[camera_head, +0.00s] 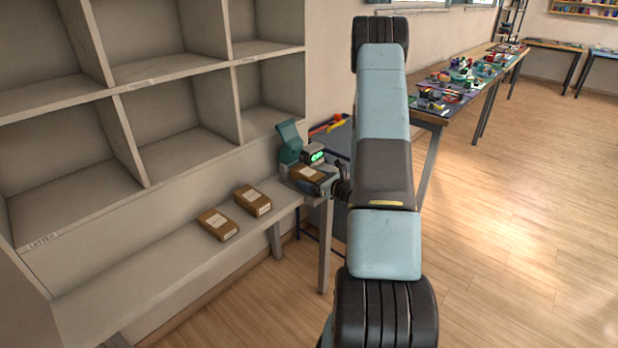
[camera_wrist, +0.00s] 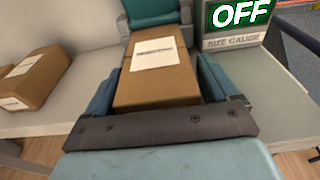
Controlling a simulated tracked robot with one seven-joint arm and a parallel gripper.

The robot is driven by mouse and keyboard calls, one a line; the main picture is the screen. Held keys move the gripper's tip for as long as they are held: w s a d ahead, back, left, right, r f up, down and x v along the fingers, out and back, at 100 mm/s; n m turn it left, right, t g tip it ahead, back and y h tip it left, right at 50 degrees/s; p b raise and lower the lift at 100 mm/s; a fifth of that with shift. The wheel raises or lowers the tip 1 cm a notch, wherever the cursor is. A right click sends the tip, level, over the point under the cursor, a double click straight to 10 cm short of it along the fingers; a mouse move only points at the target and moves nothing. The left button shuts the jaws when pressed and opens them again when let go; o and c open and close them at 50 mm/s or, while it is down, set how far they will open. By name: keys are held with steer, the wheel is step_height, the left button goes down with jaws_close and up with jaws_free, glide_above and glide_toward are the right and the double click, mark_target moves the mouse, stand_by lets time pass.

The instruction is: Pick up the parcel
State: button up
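One brown parcel (camera_wrist: 155,92) with a white label lies between the two blue fingers of my gripper (camera_wrist: 158,75) in the wrist view. In the head view this parcel (camera_head: 306,175) sits at the size gauge at the bench's far end. The fingers run close along its left and right sides; I cannot tell whether they press on it. Two more brown parcels, a nearer one (camera_head: 218,225) and a farther one (camera_head: 253,200), lie on the bench. One parcel (camera_wrist: 36,78) shows at the left of the wrist view.
The size gauge (camera_head: 290,142) has a teal upright part and a lit green display (camera_wrist: 241,13) reading OFF. Empty pigeonhole shelves (camera_head: 150,74) stand behind the grey bench (camera_head: 150,262). A long table (camera_head: 436,117) with many small items stands farther back. The wooden floor at right is clear.

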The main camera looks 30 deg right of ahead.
mark_target(313, 174)
steer(key=c, duration=1)
steer(key=shift+o, duration=0.2)
steer(key=shift+r, duration=0.6)
step_height(313, 174, up, 2)
steer(key=shift+s+d+r, duration=0.1)
steer(key=shift+s+r, duration=0.05)
steer(key=shift+r, duration=0.1)
steer(key=s+r, duration=0.9)
steer(key=s, duration=0.4)
steer(key=shift+s+r, duration=0.15)
steer(key=shift+s, duration=0.25)
